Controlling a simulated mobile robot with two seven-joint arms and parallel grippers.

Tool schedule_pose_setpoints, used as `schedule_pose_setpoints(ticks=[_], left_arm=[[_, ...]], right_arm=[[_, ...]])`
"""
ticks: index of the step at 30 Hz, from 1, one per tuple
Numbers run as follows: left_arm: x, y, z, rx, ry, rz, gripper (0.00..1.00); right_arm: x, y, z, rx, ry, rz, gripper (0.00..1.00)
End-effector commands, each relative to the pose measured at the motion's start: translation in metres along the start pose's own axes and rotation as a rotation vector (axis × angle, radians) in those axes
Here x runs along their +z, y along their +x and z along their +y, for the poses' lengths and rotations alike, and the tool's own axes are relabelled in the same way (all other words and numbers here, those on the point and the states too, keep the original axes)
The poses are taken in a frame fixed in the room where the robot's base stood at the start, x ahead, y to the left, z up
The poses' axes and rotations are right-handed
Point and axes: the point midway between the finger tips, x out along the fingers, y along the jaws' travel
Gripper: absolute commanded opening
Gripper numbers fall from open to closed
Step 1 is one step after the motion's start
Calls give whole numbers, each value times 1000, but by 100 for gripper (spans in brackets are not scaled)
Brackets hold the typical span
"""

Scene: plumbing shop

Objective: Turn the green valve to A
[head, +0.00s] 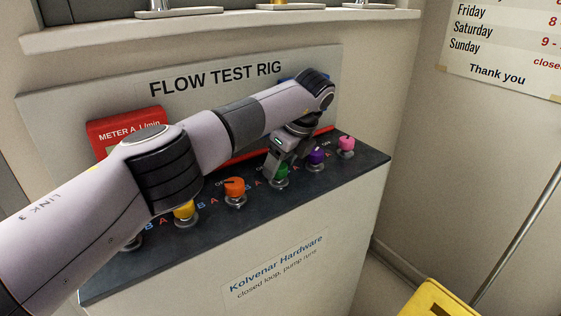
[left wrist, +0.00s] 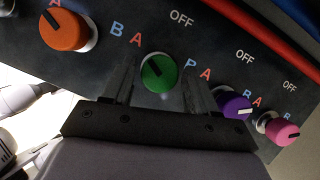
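The green valve (head: 281,172) is a round knob on the dark sloped panel, between the orange and purple knobs. In the left wrist view the green valve (left wrist: 159,73) has a dark pointer mark slanting up-left, roughly toward the red letter A (left wrist: 136,40). My left gripper (head: 279,172) reaches down over it. In the left wrist view its two fingers (left wrist: 160,84) stand on either side of the knob with gaps showing; they look apart from it. My right gripper is not in view.
Neighbouring knobs are orange (head: 234,187), purple (head: 316,157), pink (head: 346,145) and yellow (head: 184,210). A red meter A (head: 128,127) is partly behind my arm. A yellow object (head: 436,300) stands on the floor at lower right.

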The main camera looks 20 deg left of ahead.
Motion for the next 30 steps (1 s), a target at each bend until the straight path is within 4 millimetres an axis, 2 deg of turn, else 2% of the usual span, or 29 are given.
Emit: schedule_pose_setpoints(ticks=[11, 22, 30], left_arm=[[0, -4, 0, -1, 1, -1, 69], [0, -59, 0, -3, 0, -1, 69], [0, -72, 0, 0, 0, 0, 69]], right_arm=[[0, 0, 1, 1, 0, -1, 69], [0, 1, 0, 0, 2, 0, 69], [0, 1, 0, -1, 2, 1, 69]])
